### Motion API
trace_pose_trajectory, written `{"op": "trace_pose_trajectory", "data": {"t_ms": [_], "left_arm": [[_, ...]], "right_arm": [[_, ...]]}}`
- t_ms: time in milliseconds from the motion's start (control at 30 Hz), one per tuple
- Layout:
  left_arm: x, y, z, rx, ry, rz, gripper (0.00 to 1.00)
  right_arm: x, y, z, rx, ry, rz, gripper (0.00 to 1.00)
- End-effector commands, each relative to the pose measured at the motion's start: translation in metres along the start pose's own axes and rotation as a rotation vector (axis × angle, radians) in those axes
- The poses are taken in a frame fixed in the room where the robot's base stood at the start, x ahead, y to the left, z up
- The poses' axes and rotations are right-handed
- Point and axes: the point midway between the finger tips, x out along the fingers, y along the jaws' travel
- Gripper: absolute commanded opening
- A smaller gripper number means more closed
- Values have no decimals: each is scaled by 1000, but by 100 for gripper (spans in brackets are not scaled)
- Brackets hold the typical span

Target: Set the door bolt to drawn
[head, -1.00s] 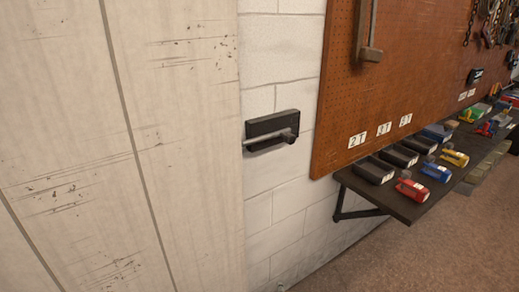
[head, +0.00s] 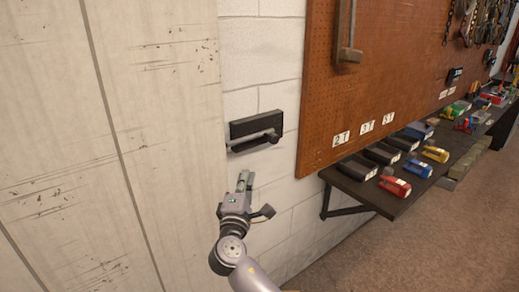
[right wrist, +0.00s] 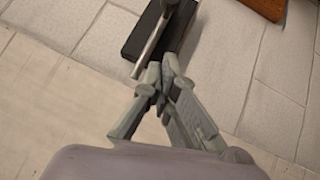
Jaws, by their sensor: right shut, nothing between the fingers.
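The door bolt (head: 255,140) is a grey rod with a dark knob at its right end, set on a black plate (head: 242,128) on the white wall beside the pale door (head: 160,130). The rod's left end reaches the door's edge. My right gripper (head: 244,174) is just below the bolt in the head view, shut and empty, apart from the rod. In the right wrist view the shut fingertips (right wrist: 160,75) point toward the rod (right wrist: 149,52) and the black plate (right wrist: 143,38); the knob is partly cut off at the top. My left gripper is not in view.
A brown pegboard (head: 390,70) with hanging tools is to the right. Below it a dark shelf (head: 400,205) holds several coloured tools and black boxes. The white block wall (head: 262,75) around the bolt is clear.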

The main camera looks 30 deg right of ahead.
Motion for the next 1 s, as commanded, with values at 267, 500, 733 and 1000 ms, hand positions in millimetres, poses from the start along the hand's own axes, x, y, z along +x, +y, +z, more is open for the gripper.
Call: {"op": "trace_pose_trajectory", "data": {"t_ms": [267, 500, 733, 1000], "left_arm": [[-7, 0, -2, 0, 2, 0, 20], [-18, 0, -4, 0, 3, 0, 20], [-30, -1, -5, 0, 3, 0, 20], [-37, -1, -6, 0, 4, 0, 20]], "right_arm": [[23, 2, 0, -3, -1, 0, 0], [75, 2, 0, -3, -1, 0, 0], [113, 2, 12, -3, -1, -1, 0], [128, 0, 27, 0, 2, -2, 0]]}}
